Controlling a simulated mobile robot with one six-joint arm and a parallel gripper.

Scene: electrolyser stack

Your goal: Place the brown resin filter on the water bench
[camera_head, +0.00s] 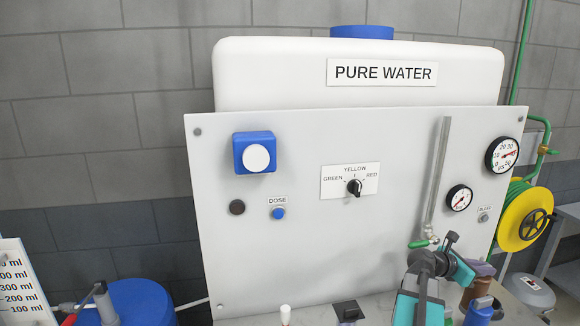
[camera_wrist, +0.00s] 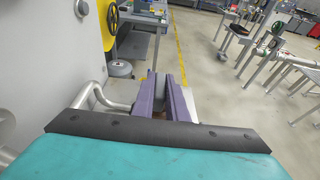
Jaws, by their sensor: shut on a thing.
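The water bench (camera_head: 375,303) has a light top, showing along the bottom of the head view below its upright white panel. My gripper (camera_head: 484,268) is at the right end of the bench, in front of the panel. A brown cylinder, the resin filter (camera_head: 474,291), shows just below the fingers and looks upright. In the wrist view the two purple fingers of my gripper (camera_wrist: 166,98) are close together, shut on the filter, which is mostly hidden there. I cannot tell whether its base touches the bench top.
A blue-topped object (camera_head: 480,306) stands just in front of the filter. A dark-topped item (camera_head: 348,310) and a small white-topped one (camera_head: 285,313) stand on the bench further left. A yellow hose reel (camera_head: 523,219) hangs beyond the right end. Gauges and a green-handled valve are close behind.

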